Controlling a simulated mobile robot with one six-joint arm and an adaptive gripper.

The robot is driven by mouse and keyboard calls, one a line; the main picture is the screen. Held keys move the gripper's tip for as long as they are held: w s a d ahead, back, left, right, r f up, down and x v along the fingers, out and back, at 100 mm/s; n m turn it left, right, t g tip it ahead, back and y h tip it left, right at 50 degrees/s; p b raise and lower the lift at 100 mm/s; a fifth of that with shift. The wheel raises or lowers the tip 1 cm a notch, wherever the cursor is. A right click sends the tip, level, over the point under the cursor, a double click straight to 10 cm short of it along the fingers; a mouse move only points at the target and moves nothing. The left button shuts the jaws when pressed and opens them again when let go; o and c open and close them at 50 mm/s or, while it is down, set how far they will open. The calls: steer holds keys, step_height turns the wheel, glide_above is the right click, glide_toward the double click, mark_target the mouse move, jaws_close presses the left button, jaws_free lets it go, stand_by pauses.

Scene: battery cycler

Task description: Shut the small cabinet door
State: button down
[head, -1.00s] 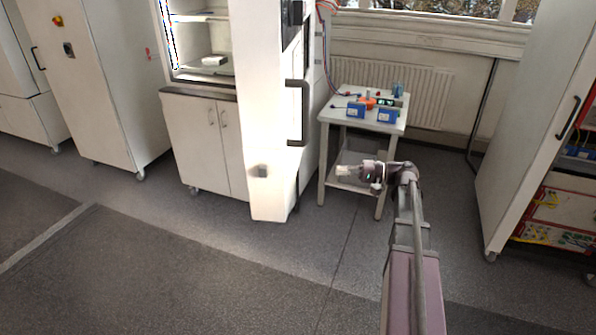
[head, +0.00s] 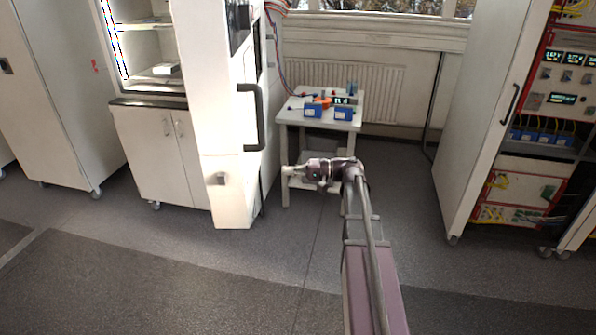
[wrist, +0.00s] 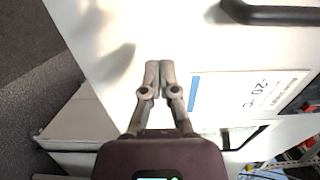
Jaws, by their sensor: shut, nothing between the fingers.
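The small cabinet (head: 148,102), with a lit, shelved interior, stands at the left in the head view. Its white door (head: 212,130) appears to stand open, sticking out toward me, with a black handle (head: 248,118) near its right edge. My gripper (head: 289,171) is to the right of the door's lower part, pointing left, with a gap seen between them. In the wrist view my gripper (wrist: 158,68) has its fingers together and empty in front of a white panel (wrist: 200,40). That panel bears a "-20 °C" label (wrist: 255,92) and a black handle (wrist: 275,14). I cannot tell whether the fingertips touch it.
A small white table (head: 300,116) with blue boxes (head: 343,113) stands behind my gripper. At the right, a tall white door (head: 485,130) stands beside an instrument rack (head: 555,100). A tall white cabinet (head: 50,100) is at the far left. The front floor is clear.

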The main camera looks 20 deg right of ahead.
mark_target(248, 171)
steer(key=x, duration=1)
steer(key=shift+d, duration=0.2)
steer(key=shift+a, duration=0.2)
